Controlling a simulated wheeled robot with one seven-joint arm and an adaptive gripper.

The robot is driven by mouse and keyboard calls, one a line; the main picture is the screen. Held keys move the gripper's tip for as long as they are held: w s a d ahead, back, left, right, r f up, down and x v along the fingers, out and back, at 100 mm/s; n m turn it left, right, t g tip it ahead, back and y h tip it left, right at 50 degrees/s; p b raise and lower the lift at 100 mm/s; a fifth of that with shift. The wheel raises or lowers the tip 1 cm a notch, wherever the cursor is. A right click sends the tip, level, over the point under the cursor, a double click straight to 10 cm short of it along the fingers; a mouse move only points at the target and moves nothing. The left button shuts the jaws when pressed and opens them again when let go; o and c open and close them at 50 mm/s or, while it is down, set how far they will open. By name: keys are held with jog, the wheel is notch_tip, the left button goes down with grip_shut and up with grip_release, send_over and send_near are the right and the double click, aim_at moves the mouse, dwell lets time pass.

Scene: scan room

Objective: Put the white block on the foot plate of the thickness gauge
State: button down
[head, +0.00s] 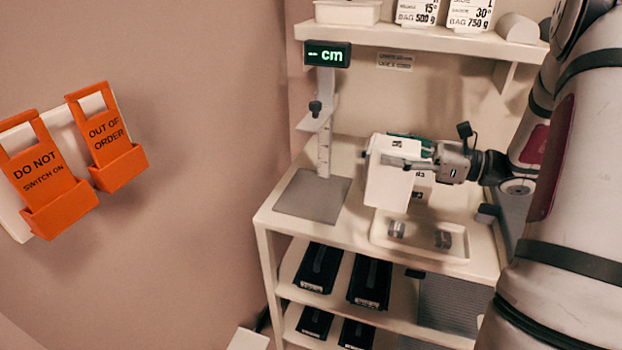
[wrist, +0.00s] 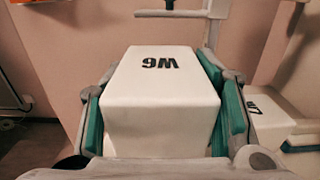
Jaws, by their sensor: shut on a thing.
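The white block (head: 387,183) is held in my gripper (head: 408,156) above the right part of the table in the head view. In the wrist view the white block (wrist: 160,105) fills the space between the green pads, and its far face reads "9M" as seen there. The gripper is shut on it. The thickness gauge (head: 324,125) stands to the left, with a grey foot plate (head: 313,196) that is bare. Its display (head: 327,54) shows dashes and "cm". The block is to the right of the foot plate and apart from it.
A pale tray (head: 420,247) with two small metal pieces lies below the block. The gauge's sliding arm (head: 314,122) juts out above the foot plate. A shelf (head: 420,38) with boxes is above. Orange signs (head: 118,148) hang on the left wall. Dark cases (head: 318,267) fill the shelves below.

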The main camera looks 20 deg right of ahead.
jog(key=f+b+x, duration=0.2)
jog(key=f+x, duration=0.1)
jog(key=x, duration=1.5)
jog(key=shift+f, duration=0.2)
jog(key=shift+f+b, duration=0.1)
jog(key=shift+b, duration=0.25)
jog(key=c, duration=0.6)
grip_release()
jog(key=shift+f, duration=0.1)
jog(key=shift+d, duration=0.1)
